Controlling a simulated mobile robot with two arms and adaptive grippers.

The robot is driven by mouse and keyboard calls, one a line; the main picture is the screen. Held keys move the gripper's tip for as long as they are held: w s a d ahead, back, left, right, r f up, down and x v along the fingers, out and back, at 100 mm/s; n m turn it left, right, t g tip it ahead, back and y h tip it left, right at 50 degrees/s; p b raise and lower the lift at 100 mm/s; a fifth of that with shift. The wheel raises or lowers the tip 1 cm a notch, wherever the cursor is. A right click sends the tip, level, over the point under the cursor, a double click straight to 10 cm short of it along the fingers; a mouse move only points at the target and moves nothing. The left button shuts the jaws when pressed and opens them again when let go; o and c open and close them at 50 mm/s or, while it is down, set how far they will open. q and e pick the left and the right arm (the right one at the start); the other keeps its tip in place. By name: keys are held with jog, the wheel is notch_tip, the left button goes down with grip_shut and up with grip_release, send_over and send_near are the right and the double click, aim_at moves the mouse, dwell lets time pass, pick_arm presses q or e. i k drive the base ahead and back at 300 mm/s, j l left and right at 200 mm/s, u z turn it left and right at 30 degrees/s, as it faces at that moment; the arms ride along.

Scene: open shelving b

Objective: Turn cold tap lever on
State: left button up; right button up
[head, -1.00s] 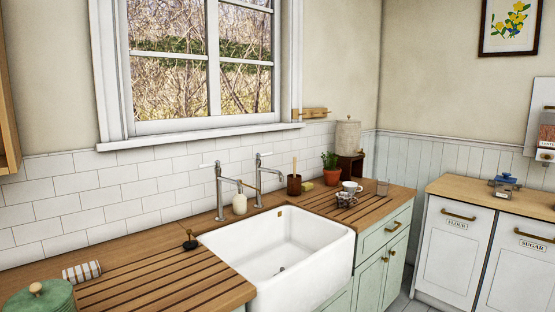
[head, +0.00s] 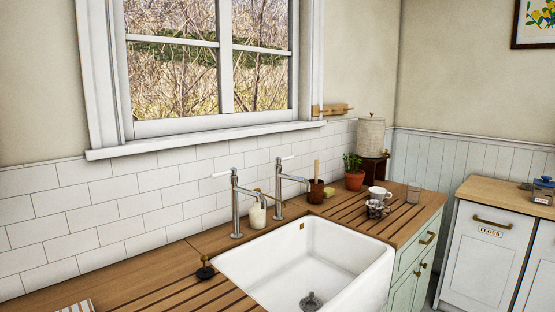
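Two tall metal pillar taps stand on the wooden counter behind the white sink (head: 376,262). The left tap (head: 236,208) and the right tap (head: 279,196) each have a spout reaching out over the sink side and a pale lever on top. The left tap's lever (head: 222,175) and the right tap's lever (head: 286,158) both stick out sideways. I cannot tell which tap is the cold one. No water shows from either spout. Neither of my grippers is in view.
A soap bottle (head: 257,214) stands between the taps. A brown pot with a wooden handle (head: 316,190), a potted plant (head: 354,178) and cups (head: 378,200) stand to the right. The sink is open and empty.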

aim_at(279, 160)
jog(key=i+l+u, duration=0.1)
jog(key=u, duration=0.35)
jog(key=i+l+u, duration=0.1)
jog(key=l+u, duration=0.55)
jog(key=u, duration=0.25)
